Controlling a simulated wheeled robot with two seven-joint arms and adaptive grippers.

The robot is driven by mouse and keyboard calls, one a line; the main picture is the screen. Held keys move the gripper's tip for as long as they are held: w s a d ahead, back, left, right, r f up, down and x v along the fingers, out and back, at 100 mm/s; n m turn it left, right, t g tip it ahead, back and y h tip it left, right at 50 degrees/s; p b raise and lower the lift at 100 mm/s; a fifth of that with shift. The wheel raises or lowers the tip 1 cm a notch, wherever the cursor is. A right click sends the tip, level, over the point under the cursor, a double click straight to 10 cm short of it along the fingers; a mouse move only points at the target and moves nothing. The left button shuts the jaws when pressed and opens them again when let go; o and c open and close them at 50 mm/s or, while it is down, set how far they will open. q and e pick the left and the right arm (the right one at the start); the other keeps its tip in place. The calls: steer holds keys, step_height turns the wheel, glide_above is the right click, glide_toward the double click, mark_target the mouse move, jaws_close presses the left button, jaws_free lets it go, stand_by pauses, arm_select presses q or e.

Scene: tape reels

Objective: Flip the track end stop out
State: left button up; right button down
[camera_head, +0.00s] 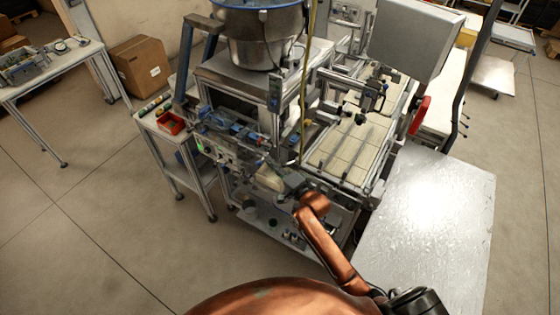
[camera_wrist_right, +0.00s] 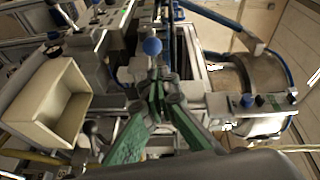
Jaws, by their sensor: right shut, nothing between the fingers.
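My right gripper (camera_wrist_right: 163,82) has green fingers that come together at the tips in the right wrist view, with nothing held. In the head view, my copper arm reaches up from the lower right, and the right gripper (camera_head: 272,166) is small and dark at the front of the machine. A blue ball knob (camera_wrist_right: 152,46) stands just beyond the fingertips in the wrist view; whether they touch it I cannot tell. It may belong to the track end stop, but I cannot clearly make out the stop. My left gripper is out of view.
A beige bin (camera_wrist_right: 48,101) lies left of the fingers in the wrist view. A metal bowl (camera_head: 262,38) tops the machine. A red bin (camera_head: 171,123) is on the side table. A bare metal table (camera_head: 430,225) stands at right. The floor at left is open.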

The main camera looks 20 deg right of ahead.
mark_target(260, 164)
steer(key=shift+s+a+f, duration=0.1)
steer(key=shift+a, duration=0.4)
steer(key=shift+s+a+p, duration=0.8)
steer(key=shift+a+p, duration=0.3)
steer(key=shift+p, duration=0.05)
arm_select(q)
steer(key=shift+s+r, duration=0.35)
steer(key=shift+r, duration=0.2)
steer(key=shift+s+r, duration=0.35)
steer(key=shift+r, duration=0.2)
